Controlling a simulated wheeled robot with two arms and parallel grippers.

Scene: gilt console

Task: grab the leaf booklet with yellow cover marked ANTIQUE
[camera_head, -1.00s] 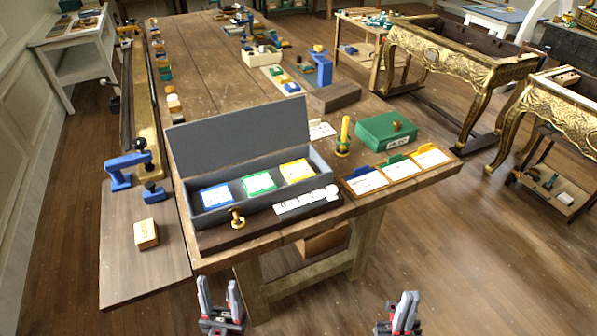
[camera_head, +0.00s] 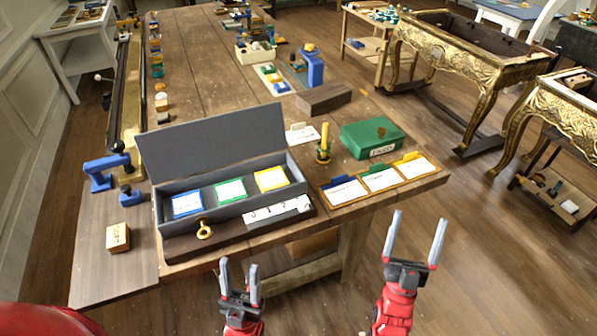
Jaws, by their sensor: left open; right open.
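A yellow-edged booklet (camera_head: 271,179) with a white label lies at the right end inside an open grey box (camera_head: 165,207) near the table's front edge. Its lettering is too small to read. A green-edged booklet (camera_head: 230,191) and a blue-edged booklet (camera_head: 187,203) lie beside it to the left. The box lid (camera_head: 212,143) stands raised at the back. My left gripper (camera_head: 239,268) is open and empty, below the box in the picture, in front of the table. My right gripper (camera_head: 419,219) is open and empty, in front of the table's right corner, apart from everything.
A tray (camera_head: 352,201) with several tabbed cards lies right of the box, a green case (camera_head: 371,138) behind it. A gold-coloured knob piece (camera_head: 204,229) stands before the box. A small wooden block (camera_head: 118,237) and blue clamp (camera_head: 105,171) are left.

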